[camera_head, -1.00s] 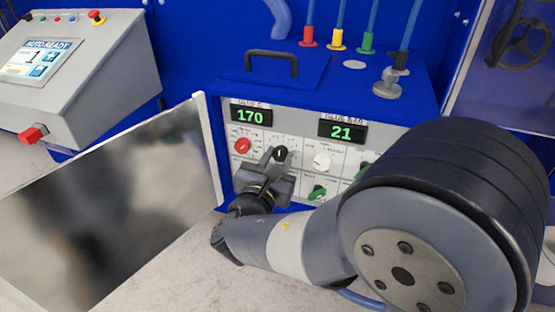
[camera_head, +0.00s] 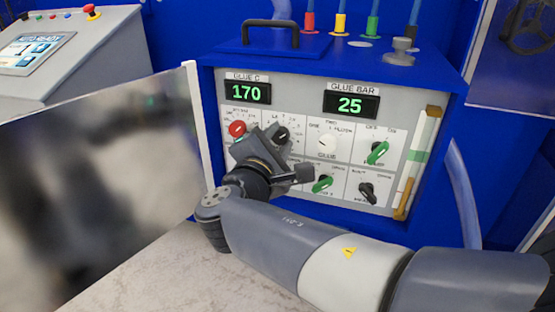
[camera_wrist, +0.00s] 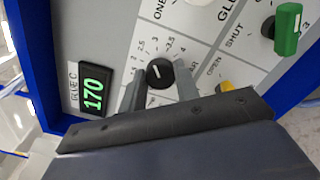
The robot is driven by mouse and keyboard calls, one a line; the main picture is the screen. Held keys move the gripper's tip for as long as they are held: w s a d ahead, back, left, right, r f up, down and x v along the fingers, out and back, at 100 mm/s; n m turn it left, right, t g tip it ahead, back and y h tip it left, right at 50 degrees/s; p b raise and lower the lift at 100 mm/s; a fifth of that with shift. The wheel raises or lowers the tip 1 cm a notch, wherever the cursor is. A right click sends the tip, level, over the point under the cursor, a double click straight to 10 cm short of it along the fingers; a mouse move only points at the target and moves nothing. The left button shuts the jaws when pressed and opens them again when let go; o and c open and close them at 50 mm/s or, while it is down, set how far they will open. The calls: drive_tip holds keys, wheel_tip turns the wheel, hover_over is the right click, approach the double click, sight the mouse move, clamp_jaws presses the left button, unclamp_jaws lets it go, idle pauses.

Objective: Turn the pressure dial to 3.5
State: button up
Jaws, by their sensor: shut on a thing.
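The pressure dial is a small black knob (camera_head: 283,134) in the upper left part of the grey control panel. In the wrist view the knob (camera_wrist: 160,73) has a white mark and a printed scale around it, with 2.5, 3, 3.5 and 4 readable. My gripper (camera_head: 271,142) is at the panel, its fingers shut on the dial. In the wrist view its fingers (camera_wrist: 158,88) sit on either side of the knob. The GLUE BAR display (camera_head: 351,105) reads 25. Which scale number the mark meets is not clear.
A red knob (camera_head: 237,128) is close left of the dial. A white knob (camera_head: 327,142) and green knobs (camera_head: 377,153) are to the right. The GLUE C display (camera_head: 248,93) reads 170. An open panel door (camera_head: 188,105) stands at the left.

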drive_tip(key=m+b, duration=0.2)
drive_tip(key=b, duration=0.1)
drive_tip(key=m+b, duration=0.2)
drive_tip(key=b, duration=0.1)
drive_tip(key=shift+f+m, duration=0.3)
drive_tip(key=shift+f, duration=0.1)
drive_tip(key=m+b, duration=0.3)
drive_tip(key=b, duration=0.1)
drive_tip(key=shift+r, duration=0.2)
drive_tip(key=shift+r+m, duration=0.1)
drive_tip(key=shift+m, duration=0.2)
drive_tip(key=o, duration=1)
drive_tip(key=shift+p+v, duration=0.75)
drive_tip(key=shift+v, duration=4.65)
